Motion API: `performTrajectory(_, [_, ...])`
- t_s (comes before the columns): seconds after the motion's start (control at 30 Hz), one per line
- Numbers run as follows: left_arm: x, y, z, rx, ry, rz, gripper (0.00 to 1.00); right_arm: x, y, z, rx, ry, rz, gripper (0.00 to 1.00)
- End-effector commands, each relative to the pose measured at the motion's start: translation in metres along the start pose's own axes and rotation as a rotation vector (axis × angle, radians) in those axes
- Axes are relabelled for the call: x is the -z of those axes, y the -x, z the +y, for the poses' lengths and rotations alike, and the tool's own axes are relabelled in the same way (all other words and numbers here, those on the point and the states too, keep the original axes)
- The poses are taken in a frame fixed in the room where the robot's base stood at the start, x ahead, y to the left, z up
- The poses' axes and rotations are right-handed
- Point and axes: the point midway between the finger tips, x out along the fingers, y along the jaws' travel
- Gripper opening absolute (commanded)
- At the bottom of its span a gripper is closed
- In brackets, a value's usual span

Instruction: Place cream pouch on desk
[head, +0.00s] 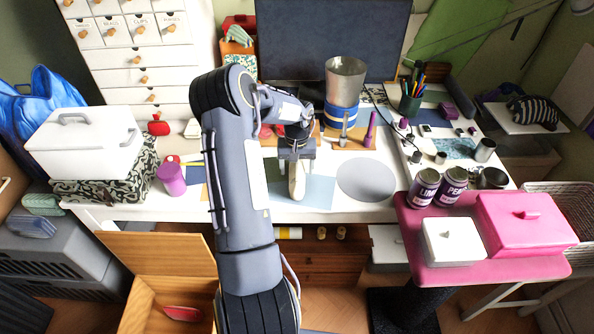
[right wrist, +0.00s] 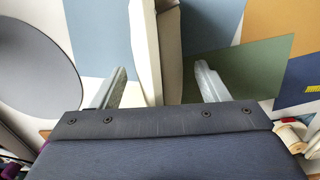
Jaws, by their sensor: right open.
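The cream pouch (head: 297,184) shows below my right gripper (head: 297,150) in the head view, as a narrow upright shape over the light blue sheet on the white desk (head: 233,208). Its upper part is hidden by the gripper. In the right wrist view the pouch (right wrist: 148,50) lies between the two fingers of the right gripper (right wrist: 161,67), with a gap visible on either side. The right gripper is open around it. The pouch appears to rest on the desk, though the contact is hard to see. My left gripper is in neither view.
A grey round mat (head: 366,179) lies right of the pouch, and a purple cup (head: 171,180) stands to the left. A metal tumbler (head: 345,78) and a purple bottle (head: 370,130) stand behind. A pink side table (head: 408,212) with tins and boxes is at right.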

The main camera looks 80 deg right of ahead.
Motion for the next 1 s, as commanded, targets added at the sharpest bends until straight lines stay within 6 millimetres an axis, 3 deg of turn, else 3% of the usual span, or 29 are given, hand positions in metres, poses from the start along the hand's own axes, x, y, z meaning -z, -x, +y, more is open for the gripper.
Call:
performTrajectory(0.2, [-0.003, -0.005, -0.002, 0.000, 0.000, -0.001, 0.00, 0.002, 0.049, 0.000, 0.002, 0.000, 0.008, 0.69])
performTrajectory(0.43, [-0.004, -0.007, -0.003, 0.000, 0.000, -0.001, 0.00, 0.001, 0.089, 0.000, 0.000, 0.000, 0.003, 0.69])
performTrajectory(0.6, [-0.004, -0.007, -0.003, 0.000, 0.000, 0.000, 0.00, 0.000, 0.102, 0.000, 0.000, -0.001, 0.001, 0.69])
performTrajectory(0.87, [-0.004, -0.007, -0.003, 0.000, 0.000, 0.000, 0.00, -0.001, 0.104, -0.001, 0.002, 0.001, 0.000, 0.69])
performTrajectory(0.97, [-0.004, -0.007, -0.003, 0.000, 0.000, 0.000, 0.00, -0.007, 0.109, -0.023, 0.040, 0.026, 0.003, 0.69])
performTrajectory(1.0, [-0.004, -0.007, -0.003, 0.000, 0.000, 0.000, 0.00, -0.014, 0.113, -0.041, 0.072, 0.048, 0.006, 0.69])
